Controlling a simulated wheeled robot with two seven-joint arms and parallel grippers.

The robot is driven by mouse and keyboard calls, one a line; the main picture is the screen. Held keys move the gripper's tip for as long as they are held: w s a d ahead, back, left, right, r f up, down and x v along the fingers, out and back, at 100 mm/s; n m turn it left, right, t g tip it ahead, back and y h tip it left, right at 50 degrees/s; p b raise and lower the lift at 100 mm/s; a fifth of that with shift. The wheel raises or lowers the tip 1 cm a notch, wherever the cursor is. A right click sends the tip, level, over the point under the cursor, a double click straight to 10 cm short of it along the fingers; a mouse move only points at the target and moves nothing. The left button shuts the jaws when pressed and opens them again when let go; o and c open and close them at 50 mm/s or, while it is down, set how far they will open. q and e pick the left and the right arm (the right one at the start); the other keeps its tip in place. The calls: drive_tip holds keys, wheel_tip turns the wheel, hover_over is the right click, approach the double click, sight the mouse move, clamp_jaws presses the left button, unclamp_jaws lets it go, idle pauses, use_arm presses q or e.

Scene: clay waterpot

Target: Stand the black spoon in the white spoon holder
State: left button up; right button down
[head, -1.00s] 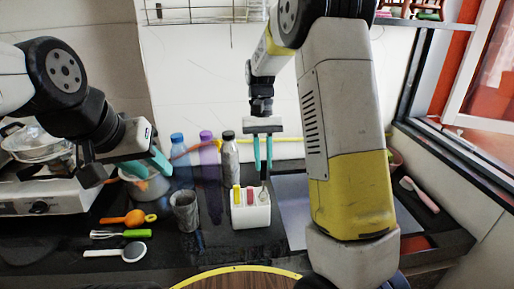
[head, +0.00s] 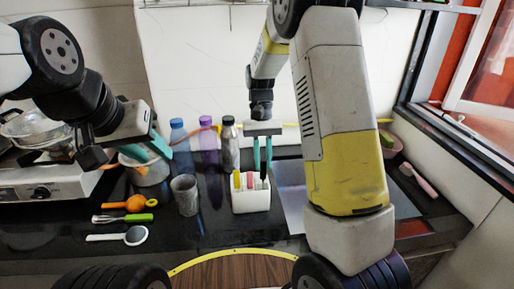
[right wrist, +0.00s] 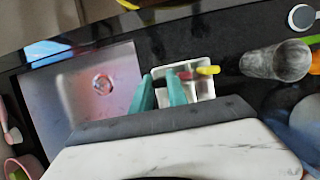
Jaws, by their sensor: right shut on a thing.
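The white spoon holder (head: 252,202) stands on the dark counter, with a yellow and a pink handle in its left part; it also shows in the right wrist view (right wrist: 205,90). My right gripper (head: 262,172) points straight down at the holder's right part, with its fingertips about level with the rim. It is shut on the black spoon, of which only a thin dark bit (head: 263,178) shows between the fingers. How deep the spoon reaches into the holder is hidden. My left gripper (head: 148,154) is open and empty, over a pot at the left.
A grey cup (head: 185,196) stands left of the holder, and several bottles (head: 208,150) stand behind. An orange tool (head: 130,204), a green whisk (head: 125,218) and a white-headed tool (head: 134,236) lie at left.

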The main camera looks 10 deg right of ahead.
drive_tip(key=c, duration=1.2)
unclamp_jaws()
drive_tip(key=shift+c, duration=0.2)
drive_tip(key=v, duration=0.8)
drive_tip(key=shift+f, duration=0.1)
